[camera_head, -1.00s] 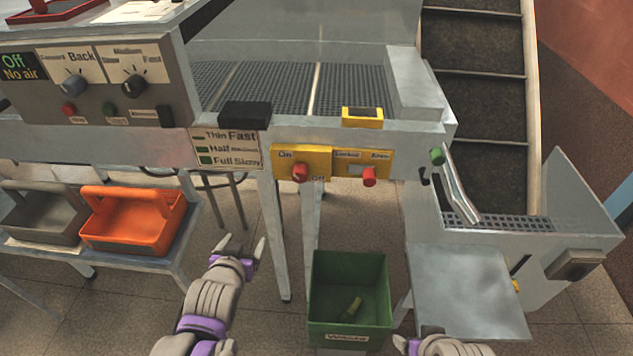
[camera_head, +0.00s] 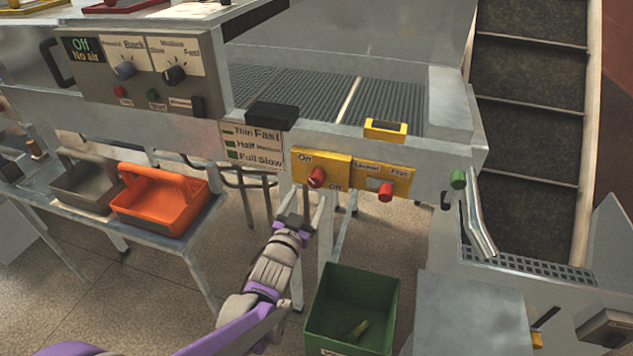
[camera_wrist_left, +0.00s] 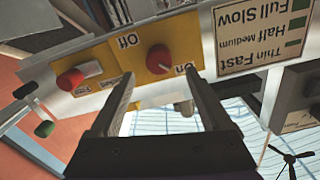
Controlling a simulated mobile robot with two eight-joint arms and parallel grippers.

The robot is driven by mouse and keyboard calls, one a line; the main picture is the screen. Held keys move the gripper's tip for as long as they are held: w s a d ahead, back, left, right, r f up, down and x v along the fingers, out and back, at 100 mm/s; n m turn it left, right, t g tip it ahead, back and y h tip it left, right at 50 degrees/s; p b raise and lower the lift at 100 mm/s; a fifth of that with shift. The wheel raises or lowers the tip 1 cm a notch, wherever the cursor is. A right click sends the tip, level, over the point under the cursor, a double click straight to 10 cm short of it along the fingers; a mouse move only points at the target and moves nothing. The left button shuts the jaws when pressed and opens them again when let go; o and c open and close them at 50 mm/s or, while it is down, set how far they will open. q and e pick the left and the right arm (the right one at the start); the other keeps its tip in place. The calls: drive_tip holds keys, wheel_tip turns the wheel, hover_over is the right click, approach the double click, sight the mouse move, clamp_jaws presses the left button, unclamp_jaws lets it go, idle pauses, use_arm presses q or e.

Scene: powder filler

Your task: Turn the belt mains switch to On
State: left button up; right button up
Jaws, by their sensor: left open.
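The belt mains switch is a red rotary knob (camera_head: 317,177) on a yellow plate (camera_head: 337,165), labelled On at its upper left and Off at its lower right. It also shows in the left wrist view (camera_wrist_left: 160,58), just beyond the fingertips. I cannot tell clearly which way the knob points. My left gripper (camera_head: 306,201) is open and empty, just below and in front of the knob. In the left wrist view its two fingers (camera_wrist_left: 160,88) straddle the line to the knob, apart from it. My right gripper is not in view.
A second red knob (camera_head: 385,191) sits on the yellow plate to the right. A speed label (camera_head: 252,147) and a grey control box (camera_head: 140,75) are to the left. A green waste bin (camera_head: 352,305) stands below. An orange tote (camera_head: 162,199) is on the lower left shelf.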

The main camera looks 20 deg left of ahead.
sight(314, 184)
use_arm(q)
drive_tip(key=w, duration=0.7)
drive_tip(key=shift+w+d, duration=0.15)
drive_tip(key=shift+d, duration=0.05)
clamp_jaws()
